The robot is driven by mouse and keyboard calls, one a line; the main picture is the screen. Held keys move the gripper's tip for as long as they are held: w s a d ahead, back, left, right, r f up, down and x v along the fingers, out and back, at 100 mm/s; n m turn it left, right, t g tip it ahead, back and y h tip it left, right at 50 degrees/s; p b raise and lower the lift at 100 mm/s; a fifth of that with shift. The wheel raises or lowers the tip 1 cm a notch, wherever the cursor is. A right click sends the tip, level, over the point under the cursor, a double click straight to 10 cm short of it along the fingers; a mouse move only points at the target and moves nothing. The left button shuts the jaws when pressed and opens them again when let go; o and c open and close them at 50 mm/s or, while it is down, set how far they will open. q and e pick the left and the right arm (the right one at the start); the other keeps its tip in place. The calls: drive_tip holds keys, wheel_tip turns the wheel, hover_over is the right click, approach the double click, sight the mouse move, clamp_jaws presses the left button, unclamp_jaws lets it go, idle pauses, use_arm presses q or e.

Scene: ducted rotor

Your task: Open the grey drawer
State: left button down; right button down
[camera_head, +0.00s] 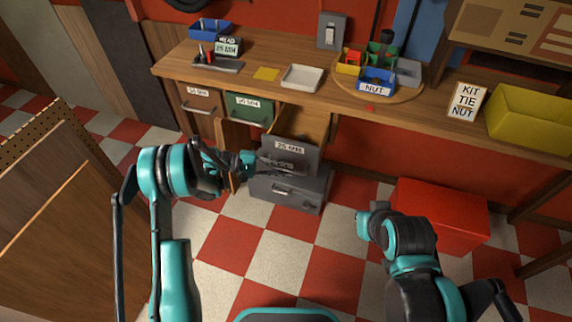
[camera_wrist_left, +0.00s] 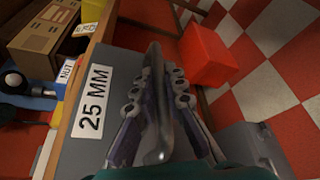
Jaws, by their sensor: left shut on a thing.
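The grey drawer (camera_head: 300,158) has a grey front with a white "25 MM" label and stands out from under the wooden bench, its wooden inside showing behind the front. Its front and label also show large in the left wrist view (camera_wrist_left: 72,140). My left gripper (camera_head: 272,164) is at the drawer front, just below the label. In the left wrist view its two fingers (camera_wrist_left: 160,115) are shut around the grey bar handle (camera_wrist_left: 158,95). The fingers hide part of the handle. My right arm shows at the lower right of the head view, but its gripper is not seen.
A green drawer (camera_head: 250,108) and a brown drawer (camera_head: 197,97) sit left of the grey one. A dark grey floor cabinet (camera_head: 290,188) stands below it. A red box (camera_head: 440,215) stands on the checkered floor to the right. The floor in front is clear.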

use_arm(q)
drive_tip(key=shift+s+a, duration=0.3)
drive_tip(key=shift+s, duration=0.55)
drive_tip(key=c, duration=1.6)
unclamp_jaws()
drive_tip(key=v, duration=1.2)
